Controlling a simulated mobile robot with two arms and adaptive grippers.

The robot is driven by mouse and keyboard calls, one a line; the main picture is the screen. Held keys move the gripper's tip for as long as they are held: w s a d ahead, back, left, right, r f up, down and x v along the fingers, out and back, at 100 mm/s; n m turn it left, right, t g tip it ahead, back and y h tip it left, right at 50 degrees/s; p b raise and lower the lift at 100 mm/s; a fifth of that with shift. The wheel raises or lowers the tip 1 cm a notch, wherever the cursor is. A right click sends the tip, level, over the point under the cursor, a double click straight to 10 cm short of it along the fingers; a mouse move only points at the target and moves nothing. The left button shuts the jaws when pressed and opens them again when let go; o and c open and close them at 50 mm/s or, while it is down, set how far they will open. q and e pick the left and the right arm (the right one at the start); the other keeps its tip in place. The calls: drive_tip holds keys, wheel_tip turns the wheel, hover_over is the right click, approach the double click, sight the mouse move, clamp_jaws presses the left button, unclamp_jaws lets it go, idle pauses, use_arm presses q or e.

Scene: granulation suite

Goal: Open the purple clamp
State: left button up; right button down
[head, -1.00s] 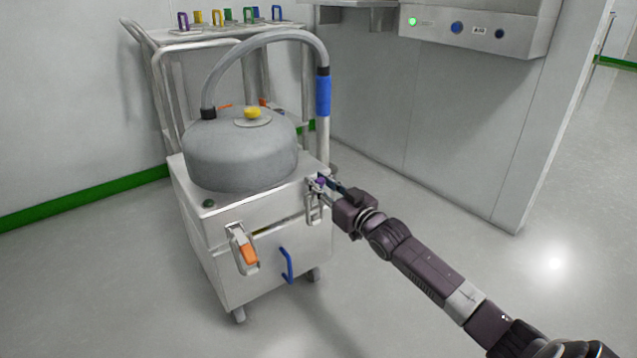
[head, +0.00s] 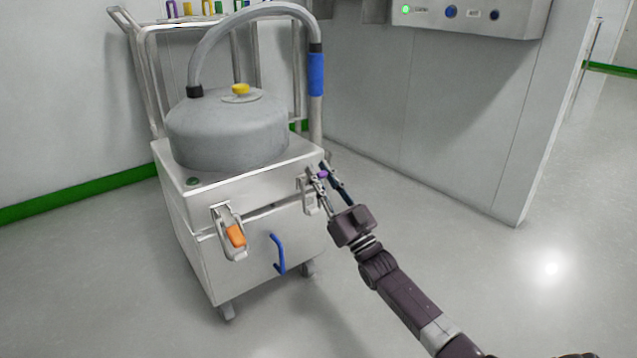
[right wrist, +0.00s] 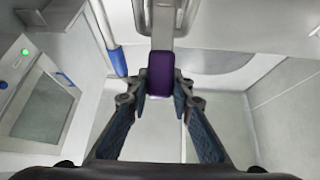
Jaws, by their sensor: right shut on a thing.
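The purple clamp (head: 323,174) is on the right part of the front of the metal box on wheels, and mostly its purple grip shows. My right gripper (head: 331,181) is shut on this grip, its two fingers on either side of it. In the right wrist view the purple grip (right wrist: 161,74) sits between the fingertips, with the metal lever of the clamp above it. The lever looks swung out from the box front, but its exact angle is hard to tell. My left gripper is out of view.
The metal box (head: 252,263) carries a grey dome (head: 228,135) with a yellow knob and a hose. An orange-handled clamp (head: 234,237) and a blue handle (head: 278,254) are on its front. A rack cart stands behind. Floor to the right is clear.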

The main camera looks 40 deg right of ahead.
drive_tip(key=shift+s+f+t+b, duration=0.15)
drive_tip(key=shift+f+t+b, duration=0.1)
drive_tip(key=shift+t+b, duration=0.25)
drive_tip(key=c, duration=1.7)
unclamp_jaws()
drive_tip(key=v, duration=1.2)
drive_tip(key=shift+s+r, duration=0.1)
drive_tip(key=shift+r, duration=0.05)
